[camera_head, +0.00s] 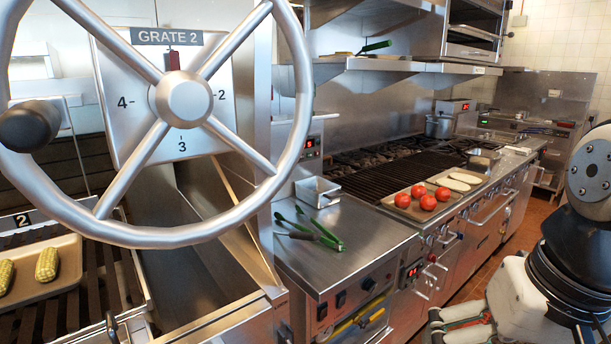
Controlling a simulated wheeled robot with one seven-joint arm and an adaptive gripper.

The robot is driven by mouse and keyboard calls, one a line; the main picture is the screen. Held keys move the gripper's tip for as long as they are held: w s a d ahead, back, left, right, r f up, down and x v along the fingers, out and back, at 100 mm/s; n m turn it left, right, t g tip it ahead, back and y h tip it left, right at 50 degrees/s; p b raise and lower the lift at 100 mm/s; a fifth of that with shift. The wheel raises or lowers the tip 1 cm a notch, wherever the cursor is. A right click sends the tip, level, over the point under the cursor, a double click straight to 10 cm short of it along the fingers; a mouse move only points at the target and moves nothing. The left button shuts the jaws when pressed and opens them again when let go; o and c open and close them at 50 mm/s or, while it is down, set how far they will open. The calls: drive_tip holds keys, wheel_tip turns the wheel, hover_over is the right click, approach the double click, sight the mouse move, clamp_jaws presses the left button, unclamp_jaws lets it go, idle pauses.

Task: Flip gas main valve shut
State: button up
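A yellow bar or pipe (358,325) shows in a recess low on the front of the steel counter unit, near the bottom edge of the head view. It may be the gas main valve or its line, but it is too small and cut off to tell its handle position. My arm (560,265) shows at the lower right, well to the right of the yellow part and apart from it.
A large steel handwheel (183,97) marked GRATE 2 fills the upper left foreground. Green-handled tongs (318,232) and a steel pan (318,191) rest on the counter (365,240). Tomatoes (428,201) lie on a tray by the grill. Tiled floor (470,285) is open before the cabinets.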

drive_tip(key=s+r, duration=0.1)
drive_tip(key=s+r+n+t+p, duration=0.2)
drive_tip(key=r, duration=0.1)
drive_tip(key=shift+s+a+h, duration=0.25)
drive_tip(key=shift+a+h, duration=0.15)
